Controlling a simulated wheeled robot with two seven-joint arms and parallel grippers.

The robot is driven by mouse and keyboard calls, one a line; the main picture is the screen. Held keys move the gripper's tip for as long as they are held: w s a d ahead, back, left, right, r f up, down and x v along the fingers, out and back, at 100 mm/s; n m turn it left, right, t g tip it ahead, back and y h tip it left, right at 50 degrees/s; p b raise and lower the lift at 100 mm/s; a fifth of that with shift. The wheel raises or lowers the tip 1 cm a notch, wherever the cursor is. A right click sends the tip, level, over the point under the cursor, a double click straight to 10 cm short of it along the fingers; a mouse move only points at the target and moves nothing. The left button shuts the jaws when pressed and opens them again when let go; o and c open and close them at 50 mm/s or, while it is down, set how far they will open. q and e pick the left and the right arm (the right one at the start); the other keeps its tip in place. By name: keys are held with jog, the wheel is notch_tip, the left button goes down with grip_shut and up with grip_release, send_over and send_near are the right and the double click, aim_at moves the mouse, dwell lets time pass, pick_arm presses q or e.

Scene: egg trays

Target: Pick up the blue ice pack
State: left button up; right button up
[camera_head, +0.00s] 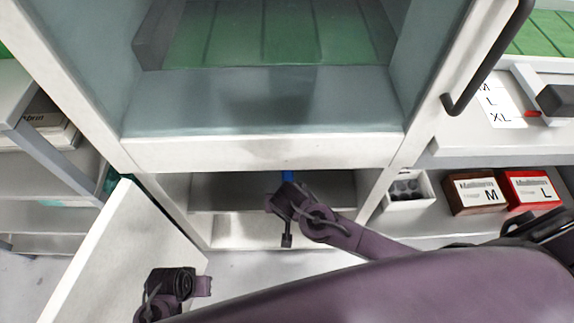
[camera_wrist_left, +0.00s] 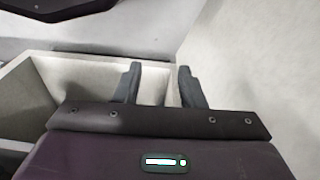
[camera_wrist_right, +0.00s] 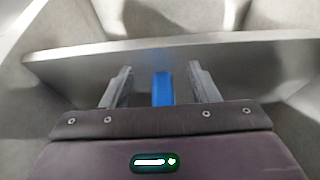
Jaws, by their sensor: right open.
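The blue ice pack (camera_wrist_right: 163,89) shows in the right wrist view as a narrow upright blue strip between my right gripper's (camera_wrist_right: 159,72) spread fingers, with gaps on both sides. In the head view only a small blue patch of the ice pack (camera_head: 288,175) shows, just beyond my right gripper (camera_head: 286,194), inside the low compartment; the rest is hidden. My left gripper (camera_head: 182,284) is at the lower left by the open cabinet door.
The open white cabinet door (camera_head: 112,250) slants out at the left. The low compartment has a shelf (camera_head: 235,213) and a thick white edge (camera_head: 265,152) above its opening. At right stand a white divided box (camera_head: 388,203), a brown box (camera_head: 474,194) and a red box (camera_head: 530,190).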

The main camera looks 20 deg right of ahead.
jog(key=w, duration=0.2)
jog(key=w+d, duration=0.1)
jog(key=w, duration=0.1)
jog(key=shift+w+d+b, duration=0.15)
jog(key=shift+w+b, duration=0.2)
jog(key=shift+w, duration=0.05)
jog(key=shift+w+f, duration=0.1)
jog(key=shift+f, duration=0.3)
jog(key=shift+d+f, duration=0.1)
jog(key=shift+f, duration=0.05)
pick_arm(q)
jog(key=r, duration=0.3)
jog(key=shift+d+r, duration=0.2)
jog(key=shift+r, duration=0.05)
pick_arm(e)
jog(key=shift+c, duration=0.3)
jog(key=shift+w, duration=0.1)
grip_shut()
